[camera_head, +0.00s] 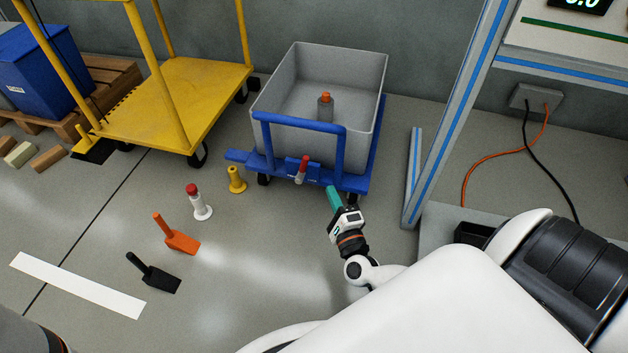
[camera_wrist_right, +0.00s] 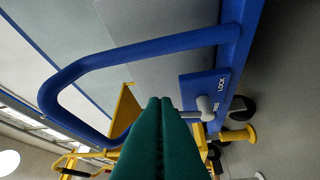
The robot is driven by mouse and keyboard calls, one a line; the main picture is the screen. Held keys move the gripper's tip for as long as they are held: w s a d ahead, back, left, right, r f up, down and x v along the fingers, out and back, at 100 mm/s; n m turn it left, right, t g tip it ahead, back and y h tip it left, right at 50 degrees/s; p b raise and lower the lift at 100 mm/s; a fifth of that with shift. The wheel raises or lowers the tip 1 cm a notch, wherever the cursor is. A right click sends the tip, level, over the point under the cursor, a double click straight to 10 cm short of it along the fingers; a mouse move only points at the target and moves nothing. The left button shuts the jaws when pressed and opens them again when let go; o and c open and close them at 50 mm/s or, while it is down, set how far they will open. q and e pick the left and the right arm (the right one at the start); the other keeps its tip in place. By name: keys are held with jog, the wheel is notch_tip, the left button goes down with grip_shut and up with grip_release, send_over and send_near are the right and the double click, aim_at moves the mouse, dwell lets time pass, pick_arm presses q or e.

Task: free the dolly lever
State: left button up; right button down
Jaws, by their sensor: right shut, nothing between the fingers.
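The blue dolly (camera_head: 357,183) stands on the floor and carries a grey bin. Its lever (camera_head: 302,169), grey with a red grip, stands up, slightly tilted, at the front of the dolly. In the right wrist view the lever's grey pivot (camera_wrist_right: 206,104) sits on a blue plate marked LOCK (camera_wrist_right: 222,84) and, partly hidden, FREE. The red grip does not show there. My right gripper (camera_head: 332,189) is shut and empty, a little right of the lever and apart from it in the head view. Its green fingers (camera_wrist_right: 160,101) cover part of the wrist view. My left gripper is not in view.
The grey bin (camera_head: 383,75) holds a grey, orange-topped object (camera_head: 326,105). A yellow cart (camera_head: 185,98) stands left. A yellow post (camera_head: 236,180), a red-topped white post (camera_head: 199,203) and orange (camera_head: 182,242) and black (camera_head: 160,278) handled items are on the floor. A blue-striped frame (camera_head: 462,105) stands right.

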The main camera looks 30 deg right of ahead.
aim_at(302, 168)
jog(key=w+r+b, duration=0.1)
jog(key=w+b, duration=0.2)
jog(key=w, duration=0.4)
jog(key=shift+a+r, duration=0.15)
jog(key=shift+a, duration=0.3)
